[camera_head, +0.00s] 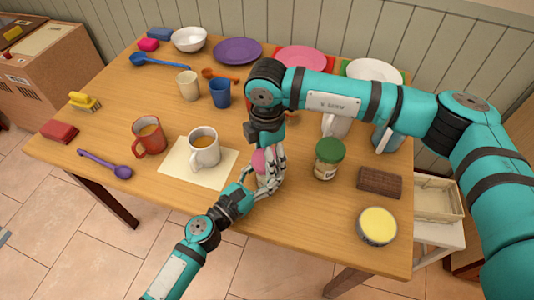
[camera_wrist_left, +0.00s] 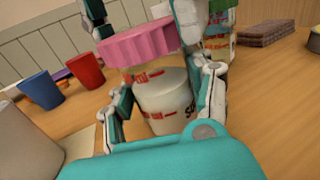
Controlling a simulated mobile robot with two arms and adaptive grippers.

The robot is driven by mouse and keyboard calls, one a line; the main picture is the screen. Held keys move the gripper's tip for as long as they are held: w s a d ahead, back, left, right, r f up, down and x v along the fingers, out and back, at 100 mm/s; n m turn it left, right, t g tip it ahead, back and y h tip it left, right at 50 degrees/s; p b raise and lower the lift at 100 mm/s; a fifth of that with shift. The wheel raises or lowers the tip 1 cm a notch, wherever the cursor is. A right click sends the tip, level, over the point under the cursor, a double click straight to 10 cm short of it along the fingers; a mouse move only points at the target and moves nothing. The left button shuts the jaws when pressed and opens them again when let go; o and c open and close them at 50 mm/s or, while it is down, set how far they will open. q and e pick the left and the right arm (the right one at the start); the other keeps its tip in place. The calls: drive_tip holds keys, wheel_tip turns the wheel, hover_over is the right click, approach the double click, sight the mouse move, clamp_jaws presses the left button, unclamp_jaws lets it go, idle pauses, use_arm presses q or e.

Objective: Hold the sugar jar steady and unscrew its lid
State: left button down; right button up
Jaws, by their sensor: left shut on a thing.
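The sugar jar (camera_wrist_left: 165,105) is clear with red print and white contents. Its pink lid (camera_wrist_left: 138,42) sits on its top; the lid also shows in the head view (camera_head: 258,160). My left gripper (camera_head: 264,182) is shut around the jar body, with a finger on each side in the left wrist view. My right gripper (camera_head: 268,150) reaches down from above, its fingers on either side of the lid. I cannot tell whether they press on it. In the head view the fingers hide most of the jar.
A green-lidded jar (camera_head: 329,158) and a brown block (camera_head: 380,182) stand to the right. A yellow-topped round tin (camera_head: 377,225) is near the front right. A white mug (camera_head: 204,150) stands on a cream mat (camera_head: 175,175) to the left. The front table edge is clear.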

drive_tip(key=c, duration=0.5)
drive_tip(key=n, duration=2.7)
drive_tip(key=shift+n, duration=0.3)
drive_tip(key=n, duration=0.6)
drive_tip(key=shift+n, duration=0.3)
drive_tip(key=n, duration=0.6)
drive_tip(key=shift+r, duration=0.1)
drive_tip(key=n, duration=1.3)
drive_tip(key=shift+n, duration=0.4)
drive_tip(key=shift+r, duration=0.25)
